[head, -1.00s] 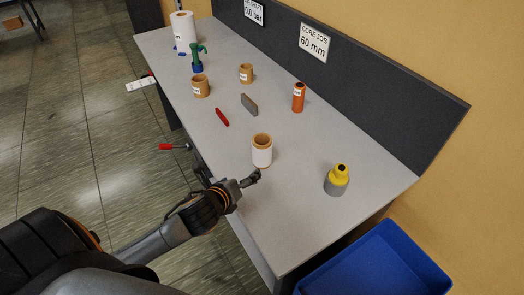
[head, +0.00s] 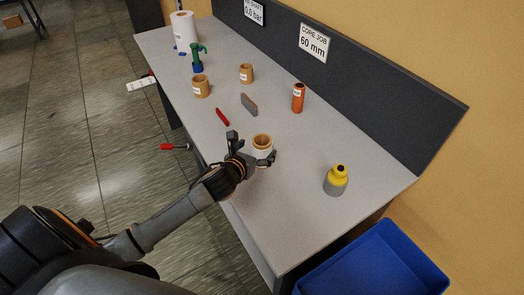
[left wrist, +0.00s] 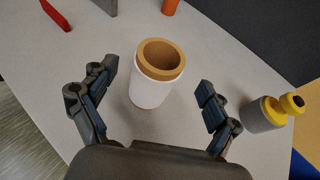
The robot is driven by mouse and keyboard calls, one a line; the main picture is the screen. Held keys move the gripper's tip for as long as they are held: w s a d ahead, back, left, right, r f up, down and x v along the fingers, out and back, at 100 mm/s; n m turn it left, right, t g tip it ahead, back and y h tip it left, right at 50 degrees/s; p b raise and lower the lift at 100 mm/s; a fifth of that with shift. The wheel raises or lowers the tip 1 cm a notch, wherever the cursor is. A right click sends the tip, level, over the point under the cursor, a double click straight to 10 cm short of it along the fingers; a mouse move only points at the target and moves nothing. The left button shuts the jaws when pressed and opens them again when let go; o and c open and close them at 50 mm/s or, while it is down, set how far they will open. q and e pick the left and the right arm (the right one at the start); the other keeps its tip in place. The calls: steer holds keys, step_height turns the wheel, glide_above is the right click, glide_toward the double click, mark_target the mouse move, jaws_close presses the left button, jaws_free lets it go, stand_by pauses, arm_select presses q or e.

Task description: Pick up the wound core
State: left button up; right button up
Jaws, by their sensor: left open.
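The wound core (head: 262,144) is a short brown tube wrapped in white, standing upright on the grey bench. In the left wrist view the wound core (left wrist: 152,88) stands between and a little beyond my open fingers, apart from both. My left gripper (head: 252,148) is open and empty, low over the bench at the core's near side, and hides part of it in the head view. In the left wrist view my left gripper's fingers (left wrist: 157,98) are spread wide on either side. My right gripper is not in view.
On the bench are a yellow-and-grey bottle (head: 336,180), an orange cylinder (head: 298,98), a grey block (head: 249,104), a red tool (head: 222,117) and two brown cores (head: 201,87). A blue bin (head: 375,265) stands off the right end. A dark panel (head: 375,95) backs the bench.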

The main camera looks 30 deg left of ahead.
mark_target(265, 140)
arm_select(q)
steer(key=shift+p+x, duration=0.7)
steer(key=shift+x, duration=1.9)
steer(key=shift+r, duration=0.1)
steer(key=c, duration=1.4)
